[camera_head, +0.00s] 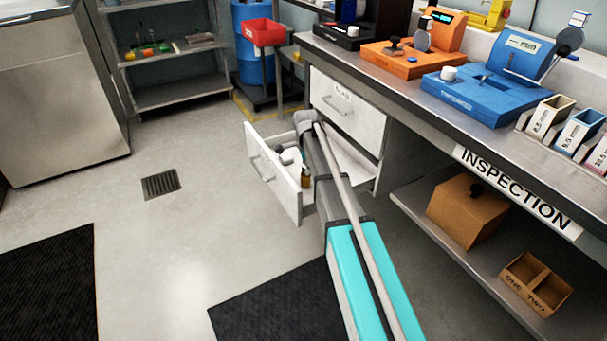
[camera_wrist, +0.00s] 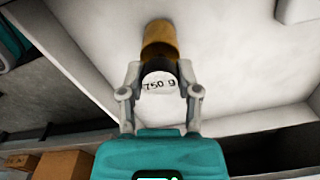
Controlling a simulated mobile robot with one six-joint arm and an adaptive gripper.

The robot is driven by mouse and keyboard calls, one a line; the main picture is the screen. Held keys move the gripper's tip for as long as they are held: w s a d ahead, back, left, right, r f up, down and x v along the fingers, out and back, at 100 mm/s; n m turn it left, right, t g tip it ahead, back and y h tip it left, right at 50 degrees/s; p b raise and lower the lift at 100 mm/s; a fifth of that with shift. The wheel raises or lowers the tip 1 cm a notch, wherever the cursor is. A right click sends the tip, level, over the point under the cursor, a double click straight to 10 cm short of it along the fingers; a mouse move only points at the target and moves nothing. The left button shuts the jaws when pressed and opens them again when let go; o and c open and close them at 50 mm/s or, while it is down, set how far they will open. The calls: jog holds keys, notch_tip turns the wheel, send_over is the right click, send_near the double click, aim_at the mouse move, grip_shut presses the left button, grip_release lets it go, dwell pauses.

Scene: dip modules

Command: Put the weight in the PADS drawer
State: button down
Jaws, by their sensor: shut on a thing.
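My gripper (camera_wrist: 160,76) is shut on the weight (camera_wrist: 159,40), with one finger on each side. The weight has a brass body, a dark band and a white face reading "750 g". In the head view the weight (camera_head: 305,180) shows as a small brass piece inside the open lower drawer (camera_head: 272,178), beside my arm. The white drawer interior (camera_wrist: 240,70) fills much of the wrist view. I cannot tell whether the weight touches the drawer floor. The closed upper drawer (camera_head: 347,112) has a label too small to read; no label is legible on the open one.
A white item (camera_head: 291,156) lies in the open drawer near its front. The bench (camera_head: 470,117) above carries orange and blue devices. A shelf below holds cardboard boxes (camera_head: 467,210). The floor left of the drawer is clear, with a drain grate (camera_head: 160,185).

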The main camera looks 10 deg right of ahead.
jog(key=shift+f+b, duration=0.3)
jog(key=shift+f, duration=0.25)
jog(key=shift+f, duration=0.1)
jog(key=shift+c, duration=1.5)
grip_release()
notch_tip(320, 180, up, 12)
jog(key=p, duration=1.2)
